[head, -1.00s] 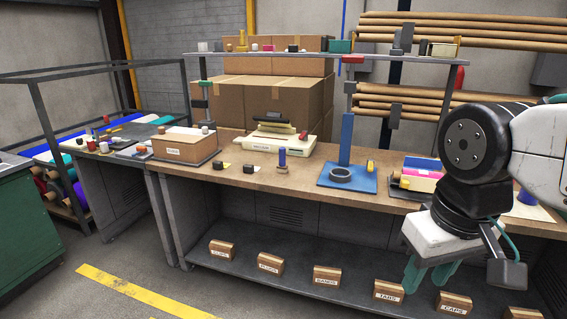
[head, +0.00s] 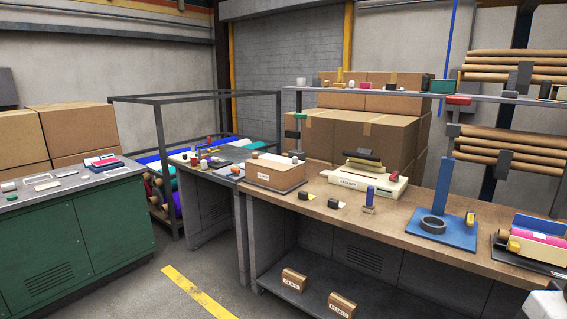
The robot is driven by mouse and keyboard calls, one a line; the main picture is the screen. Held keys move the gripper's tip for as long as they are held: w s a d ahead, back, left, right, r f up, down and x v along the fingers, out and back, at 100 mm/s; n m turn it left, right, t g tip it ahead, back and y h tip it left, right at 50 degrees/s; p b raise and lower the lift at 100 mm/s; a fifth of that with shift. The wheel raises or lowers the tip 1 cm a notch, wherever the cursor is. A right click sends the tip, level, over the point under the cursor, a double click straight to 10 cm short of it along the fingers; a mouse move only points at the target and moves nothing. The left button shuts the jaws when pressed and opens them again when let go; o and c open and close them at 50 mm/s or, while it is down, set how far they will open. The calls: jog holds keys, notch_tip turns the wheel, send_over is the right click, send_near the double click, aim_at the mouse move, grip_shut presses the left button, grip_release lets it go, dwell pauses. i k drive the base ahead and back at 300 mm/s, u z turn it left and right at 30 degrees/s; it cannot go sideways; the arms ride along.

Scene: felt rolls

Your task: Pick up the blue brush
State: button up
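No thing is plainly recognisable as a blue brush. A small upright blue-topped piece with a grey lower part (head: 369,198) stands on the long wooden workbench (head: 330,216), left of the blue stand; I cannot tell whether it is a brush. My gripper is out of view; only a white part of my arm shows in the bottom right corner.
A blue stand (head: 442,188) with a dark ring, a cream device (head: 366,183) and a cardboard box (head: 274,175) occupy the workbench. A green cabinet (head: 80,235) with small items stands left. The floor between, with a yellow stripe (head: 199,292), is clear.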

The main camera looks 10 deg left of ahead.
aim_at(367, 207)
jog(key=u, duration=0.35)
jog(key=i, duration=0.6)
jog(key=u, duration=0.65)
jog(key=i, duration=1.85)
jog(key=z, duration=0.75)
jog(key=i, duration=0.3)
jog(key=z, duration=0.2)
